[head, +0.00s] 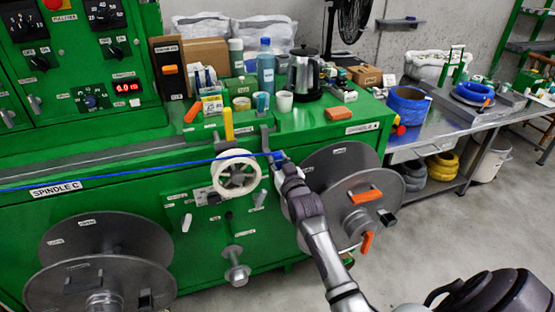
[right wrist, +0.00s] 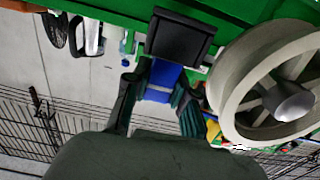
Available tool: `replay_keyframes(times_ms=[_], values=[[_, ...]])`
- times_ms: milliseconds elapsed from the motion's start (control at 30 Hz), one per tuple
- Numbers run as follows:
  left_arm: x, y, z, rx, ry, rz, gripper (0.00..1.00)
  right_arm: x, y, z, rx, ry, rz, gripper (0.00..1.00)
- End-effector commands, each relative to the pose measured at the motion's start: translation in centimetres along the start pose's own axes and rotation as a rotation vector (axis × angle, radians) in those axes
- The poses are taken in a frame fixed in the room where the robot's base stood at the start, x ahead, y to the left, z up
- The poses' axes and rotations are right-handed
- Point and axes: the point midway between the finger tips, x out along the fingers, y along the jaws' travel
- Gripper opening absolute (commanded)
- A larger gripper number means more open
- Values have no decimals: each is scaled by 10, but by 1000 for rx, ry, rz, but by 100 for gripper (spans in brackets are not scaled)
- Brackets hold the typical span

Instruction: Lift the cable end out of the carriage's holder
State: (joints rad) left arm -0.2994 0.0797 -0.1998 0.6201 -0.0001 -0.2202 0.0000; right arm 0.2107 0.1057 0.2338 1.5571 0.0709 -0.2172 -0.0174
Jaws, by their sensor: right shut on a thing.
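The blue cable (head: 130,171) runs taut from the left edge across the front of the green machine, over the pale guide wheel, to my right gripper (head: 279,158). In the right wrist view the blue cable end (right wrist: 160,78) sits between the two fingers of my right gripper (right wrist: 158,105), which is shut on it. The cable end meets a black block (right wrist: 180,38), which looks like the carriage's holder; I cannot tell whether it is still seated in it. The pale wheel (head: 236,173) is just left of the gripper and also shows in the right wrist view (right wrist: 268,85).
A large grey reel (head: 345,175) with orange handles is right of my gripper, another reel (head: 98,262) at lower left. A yellow handle (head: 228,124) stands above the wheel. Bottles and a kettle (head: 304,76) crowd the machine top. Floor at right is clear.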

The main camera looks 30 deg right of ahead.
Motion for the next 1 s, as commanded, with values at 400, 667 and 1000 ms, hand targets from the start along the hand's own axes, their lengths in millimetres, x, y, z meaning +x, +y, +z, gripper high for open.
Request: replay_keyframes(times_ms=[400, 667, 1000], values=[[-6, 0, 0, 0, -1, 0, 40, 0, 0, -9, 0, 7, 0, 0], [-9, 0, 0, 0, -1, 1, 40, 0, 0, -11, 0, 6, 0, 0], [-13, 0, 0, 0, -1, 1, 40, 0, 0, -14, 0, 3, 0, 0]])
